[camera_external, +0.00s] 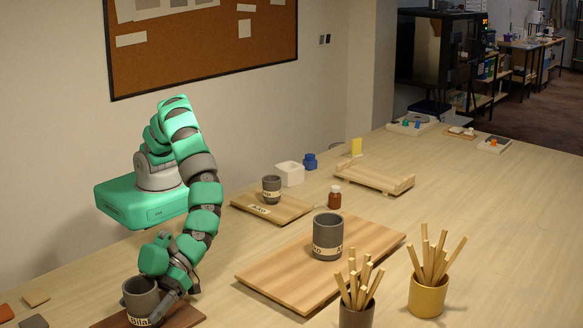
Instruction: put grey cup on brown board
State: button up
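A grey cup (140,295) with a cream name band reading roughly "Bilal" is at the lower left, on or just above a dark brown board (186,315). I cannot tell whether its base touches the board. My gripper (160,303) is at the right side of this cup; its fingers are mostly hidden, so I cannot tell whether they are closed on it. A second grey cup (327,228) with a lettered band stands upright on a large light brown board (282,268). A smaller grey cup (271,184) stands on a labelled board (291,207) farther back.
A dark pot (356,317) and a yellow pot (427,297) hold upright sticks at the front right. A small brown bottle (334,197), white container (290,174), blue jar (310,161) and wooden tray (373,180) stand farther back.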

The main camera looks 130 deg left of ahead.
jog(key=shift+o, duration=0.9)
jog(key=shift+a+r, duration=0.1)
jog(key=shift+r, duration=0.05)
jog(key=v, duration=1.1)
jog(key=shift+a, duration=0.35)
jog(key=shift+s+r, duration=0.1)
jog(key=shift+r, duration=0.05)
